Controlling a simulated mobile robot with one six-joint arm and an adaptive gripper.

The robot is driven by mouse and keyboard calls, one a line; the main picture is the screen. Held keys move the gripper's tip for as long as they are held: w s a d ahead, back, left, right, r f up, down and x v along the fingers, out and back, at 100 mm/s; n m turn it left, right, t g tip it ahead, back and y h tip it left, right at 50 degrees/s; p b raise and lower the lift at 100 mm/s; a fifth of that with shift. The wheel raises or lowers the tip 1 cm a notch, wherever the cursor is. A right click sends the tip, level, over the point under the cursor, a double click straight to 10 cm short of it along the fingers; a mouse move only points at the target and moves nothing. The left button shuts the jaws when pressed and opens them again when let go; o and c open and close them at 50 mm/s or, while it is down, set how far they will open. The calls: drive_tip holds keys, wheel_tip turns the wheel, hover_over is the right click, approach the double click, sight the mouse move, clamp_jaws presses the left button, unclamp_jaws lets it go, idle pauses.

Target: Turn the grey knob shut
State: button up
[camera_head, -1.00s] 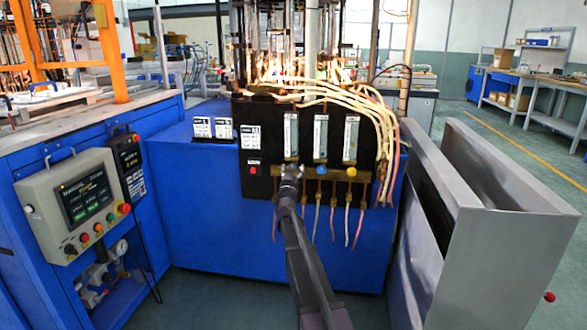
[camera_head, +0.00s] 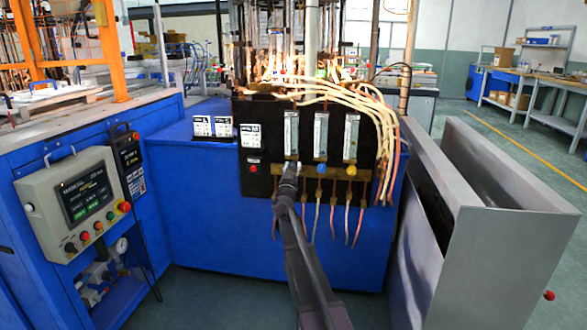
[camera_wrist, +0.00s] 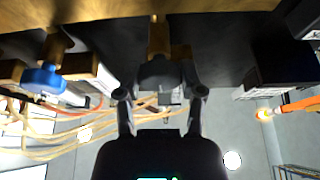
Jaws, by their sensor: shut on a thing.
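The grey knob (camera_wrist: 160,72) sits on a brass stem between the two fingers of my gripper (camera_wrist: 160,98) in the wrist view. My gripper is shut on it, one finger at each side. In the head view my gripper (camera_head: 289,170) reaches the left end of the brass bar (camera_head: 334,174), below the left flow tube (camera_head: 291,133). The gripper hides most of the knob there. I cannot tell the knob's turn angle.
A blue knob (camera_head: 321,169) and a yellow knob (camera_head: 351,169) sit to the right on the same bar. Thin hoses (camera_head: 333,212) hang below. A red button (camera_head: 253,169) is to the left. A steel bin (camera_head: 500,240) stands at the right.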

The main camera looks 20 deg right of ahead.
drive_tip(key=shift+d, duration=0.1)
drive_tip(key=o, duration=1.1)
drive_tip(key=shift+o, duration=0.2)
drive_tip(key=shift+a, duration=0.2)
